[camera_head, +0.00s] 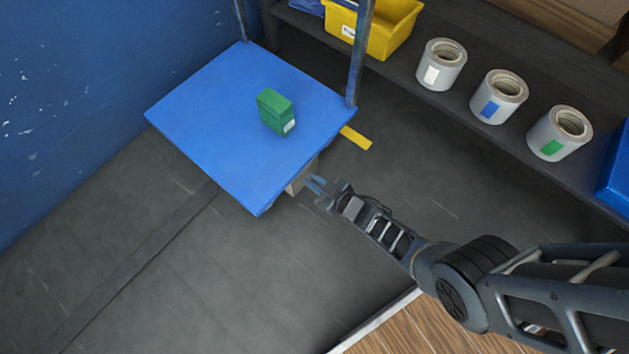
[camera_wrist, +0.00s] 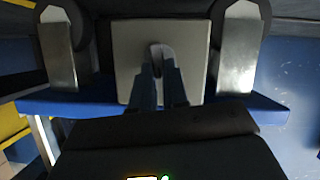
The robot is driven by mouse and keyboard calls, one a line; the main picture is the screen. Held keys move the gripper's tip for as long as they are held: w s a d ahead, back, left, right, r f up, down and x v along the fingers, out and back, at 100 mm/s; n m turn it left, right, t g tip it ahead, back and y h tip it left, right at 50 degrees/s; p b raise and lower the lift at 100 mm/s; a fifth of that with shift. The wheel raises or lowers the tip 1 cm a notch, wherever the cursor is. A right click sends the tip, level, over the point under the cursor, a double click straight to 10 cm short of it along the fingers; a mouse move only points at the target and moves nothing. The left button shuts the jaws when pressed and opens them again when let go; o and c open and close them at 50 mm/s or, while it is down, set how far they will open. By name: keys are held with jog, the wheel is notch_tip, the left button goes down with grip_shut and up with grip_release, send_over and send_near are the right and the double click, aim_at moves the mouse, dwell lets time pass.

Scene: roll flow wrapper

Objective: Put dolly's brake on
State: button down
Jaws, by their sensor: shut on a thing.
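The dolly (camera_head: 215,120) is a blue flat deck with upright posts at its far end, standing on the dark floor beside the blue wall. Under its near right edge is a light grey housing (camera_head: 298,183), which shows in the wrist view as a square plate (camera_wrist: 130,50) between two wheels. My gripper (camera_head: 314,182) reaches in low at this housing. In the wrist view my fingers (camera_wrist: 163,72) are close together on a small dark lever (camera_wrist: 155,48) at the plate's middle. The fingers hide much of the lever, and its position is unclear.
A green box (camera_head: 275,110) sits on the deck. A yellow strip (camera_head: 356,138) shows beside the dolly's right edge. A shelf at the back right holds a yellow bin (camera_head: 385,30) and three rolls (camera_head: 498,97). The floor in front is clear.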

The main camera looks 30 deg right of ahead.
jog(key=m+y, duration=0.1)
jog(key=d+m, duration=0.1)
jog(key=shift+w+m+g+y, duration=0.15)
jog(key=shift+m+g+y, duration=0.15)
jog(key=shift+y, duration=0.1)
jog(key=shift+d+f+m+y+b, duration=0.15)
jog(key=shift+m+y+b, duration=0.7)
jog(key=shift+m, duration=0.45)
jog(key=shift+w, duration=0.1)
jog(key=c, duration=1.1)
grip_release()
jog(key=shift+c, duration=0.2)
jog(key=p+v, duration=0.4)
jog(key=v, duration=0.4)
